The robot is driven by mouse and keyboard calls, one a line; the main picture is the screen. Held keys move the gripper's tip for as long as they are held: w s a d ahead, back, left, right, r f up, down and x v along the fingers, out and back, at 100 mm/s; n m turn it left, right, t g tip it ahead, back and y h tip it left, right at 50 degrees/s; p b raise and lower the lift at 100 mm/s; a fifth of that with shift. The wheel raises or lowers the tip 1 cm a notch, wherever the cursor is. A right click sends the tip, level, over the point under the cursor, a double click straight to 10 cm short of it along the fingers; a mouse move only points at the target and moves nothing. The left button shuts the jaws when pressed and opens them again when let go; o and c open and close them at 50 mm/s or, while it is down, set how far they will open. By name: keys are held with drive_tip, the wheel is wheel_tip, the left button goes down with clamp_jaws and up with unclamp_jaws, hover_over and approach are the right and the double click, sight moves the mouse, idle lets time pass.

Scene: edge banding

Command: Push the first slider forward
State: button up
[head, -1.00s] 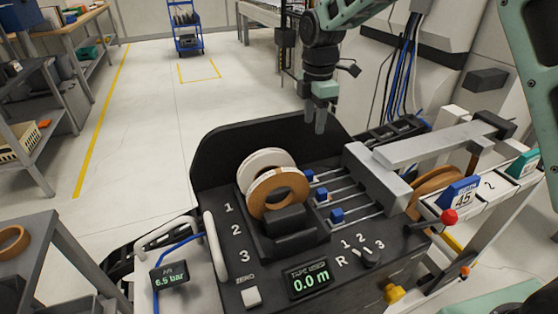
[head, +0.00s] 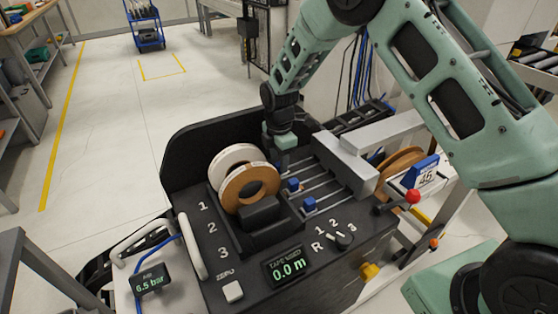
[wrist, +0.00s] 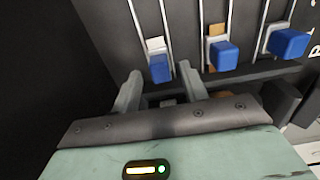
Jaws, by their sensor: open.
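Three blue slider blocks sit on parallel rails on the black machine top. The first slider (wrist: 160,68) is the farthest back; its white tag shows behind it in the wrist view, and in the head view my gripper mostly hides it. The second slider (head: 293,185) and third slider (head: 309,204) stand clear, nearer the front. My gripper (head: 281,155) points down at the first rail. In the wrist view its fingers (wrist: 156,82) are open, with the first slider just beyond and between the tips. I cannot tell whether they touch it.
A white tape roll and a brown tape roll (head: 262,177) stand left of the sliders. A grey block (head: 345,168) spans the rails' right ends. A display (head: 288,267) reads 0.0 m, beside a selector knob (head: 344,241). A dark panel (head: 185,150) rises behind the rolls.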

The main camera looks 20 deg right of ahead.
drive_tip(key=shift+f, duration=0.65)
clamp_jaws()
drive_tip(key=d, duration=0.3)
drive_tip(key=w+d, duration=0.1)
drive_tip(key=d, duration=0.2)
drive_tip(key=w+d, duration=0.1)
drive_tip(key=d, duration=0.2)
drive_tip(key=shift+d, duration=0.15)
unclamp_jaws()
drive_tip(key=shift+s, duration=0.1)
drive_tip(key=shift+r, duration=0.1)
wheel_tip(320, 180, up, 17)
drive_tip(key=b, duration=0.2)
drive_tip(key=shift+r, duration=0.15)
